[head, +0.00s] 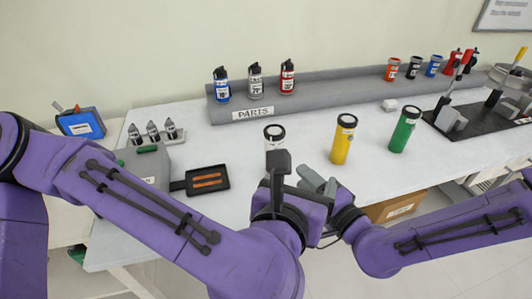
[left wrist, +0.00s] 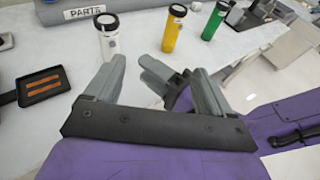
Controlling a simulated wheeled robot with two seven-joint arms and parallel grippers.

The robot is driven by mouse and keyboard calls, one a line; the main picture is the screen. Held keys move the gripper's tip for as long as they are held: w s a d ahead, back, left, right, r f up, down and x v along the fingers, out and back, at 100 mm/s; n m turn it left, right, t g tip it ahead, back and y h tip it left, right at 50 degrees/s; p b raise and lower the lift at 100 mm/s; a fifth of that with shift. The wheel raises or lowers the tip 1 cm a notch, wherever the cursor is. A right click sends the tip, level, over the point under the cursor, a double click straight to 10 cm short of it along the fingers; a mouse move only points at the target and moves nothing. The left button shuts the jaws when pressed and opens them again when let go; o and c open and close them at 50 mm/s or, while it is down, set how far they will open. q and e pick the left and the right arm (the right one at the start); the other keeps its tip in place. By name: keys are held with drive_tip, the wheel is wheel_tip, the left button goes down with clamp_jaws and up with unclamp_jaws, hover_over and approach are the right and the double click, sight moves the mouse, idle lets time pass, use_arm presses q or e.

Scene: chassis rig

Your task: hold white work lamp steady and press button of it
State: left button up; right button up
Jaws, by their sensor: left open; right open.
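The white work lamp (head: 274,136) stands upright on the table with a black-rimmed top; its lower part is hidden behind my left gripper (head: 281,163) in the head view. In the left wrist view the lamp (left wrist: 109,42) stands just beyond the left finger, outside the jaws and apart from them as far as I can tell. My left gripper (left wrist: 158,68) is open and empty. My right gripper (head: 318,180) is open and empty, close beside the left one; it also shows between the left fingers in the left wrist view (left wrist: 160,76). The lamp's button is not clearly visible.
A yellow lamp (head: 342,143) and a green lamp (head: 402,133) stand to the right. A black tray (head: 222,186) with orange-brown bars lies left. Spray cans (head: 255,83) stand on the grey ledge (head: 328,91) behind. Clear table lies between white and yellow lamps.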

sight(271, 144)
use_arm(q)
drive_tip(key=w+a+f+t, duration=0.1)
drive_tip(key=w+a+f, duration=0.1)
drive_tip(key=w, duration=0.3)
drive_tip(key=w+a+f+t, duration=0.1)
drive_tip(key=w+a+f, duration=0.1)
drive_tip(key=w, duration=0.4)
drive_tip(key=w+a+f+t+h, duration=0.1)
drive_tip(key=w+a+f, duration=0.1)
drive_tip(key=w+f, duration=0.2)
drive_tip(key=shift+w+a+f, duration=0.2)
drive_tip(key=shift+w, duration=0.3)
drive_tip(key=shift+w+a+f, duration=0.15)
drive_tip(key=shift+w, duration=0.35)
drive_tip(key=f, duration=0.8)
drive_tip(key=shift+w+d, duration=0.1)
drive_tip(key=shift+w, duration=0.15)
drive_tip(key=x, duration=0.7)
drive_tip(key=shift+r, duration=0.1)
